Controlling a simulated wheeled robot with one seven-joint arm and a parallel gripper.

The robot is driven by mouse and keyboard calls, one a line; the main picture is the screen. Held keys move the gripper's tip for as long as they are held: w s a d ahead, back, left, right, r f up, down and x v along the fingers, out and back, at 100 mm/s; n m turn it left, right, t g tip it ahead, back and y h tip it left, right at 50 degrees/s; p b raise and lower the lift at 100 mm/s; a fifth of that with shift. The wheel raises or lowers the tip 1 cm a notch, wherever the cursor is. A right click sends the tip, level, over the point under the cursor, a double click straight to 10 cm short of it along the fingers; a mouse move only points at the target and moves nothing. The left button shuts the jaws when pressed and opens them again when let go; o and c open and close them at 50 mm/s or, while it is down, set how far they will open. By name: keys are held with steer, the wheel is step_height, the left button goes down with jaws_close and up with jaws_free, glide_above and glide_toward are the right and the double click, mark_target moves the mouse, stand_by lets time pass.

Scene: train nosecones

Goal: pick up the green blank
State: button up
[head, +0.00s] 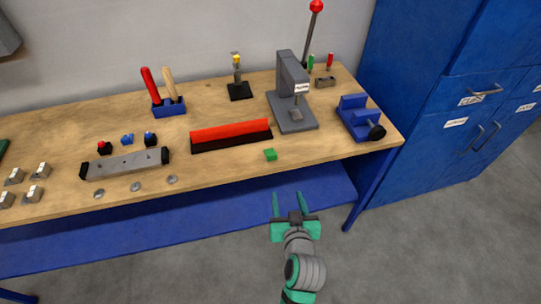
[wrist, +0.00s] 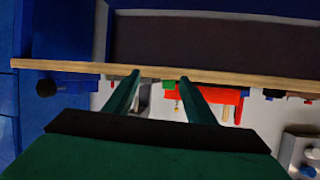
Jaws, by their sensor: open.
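The green blank (head: 270,154) is a small bright green block on the workbench (head: 225,172), near its front edge and just in front of the right end of a red-topped black bar (head: 231,134). My gripper (head: 287,196) is in front of the bench, below and slightly right of the blank in the head view, apart from it. Its two green fingers are spread and nothing is between them. In the wrist view, a small green patch, likely the blank (wrist: 169,85), shows between the fingers (wrist: 160,78), beyond the bench edge.
A grey press (head: 291,95) and a blue vise (head: 359,117) stand right of the blank. A grey block with black ends (head: 125,163) and several small round parts lie to the left. The wooden bench edge (wrist: 235,76) crosses the wrist view. Blue cabinets (head: 450,110) stand at right.

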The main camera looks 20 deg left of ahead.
steer(key=n+g+y, duration=0.1)
steer(key=n+y, duration=0.1)
glide_toward(273, 157)
steer(key=shift+x, duration=4.3)
steer(key=c, duration=1.1)
steer(key=shift+d, duration=0.1)
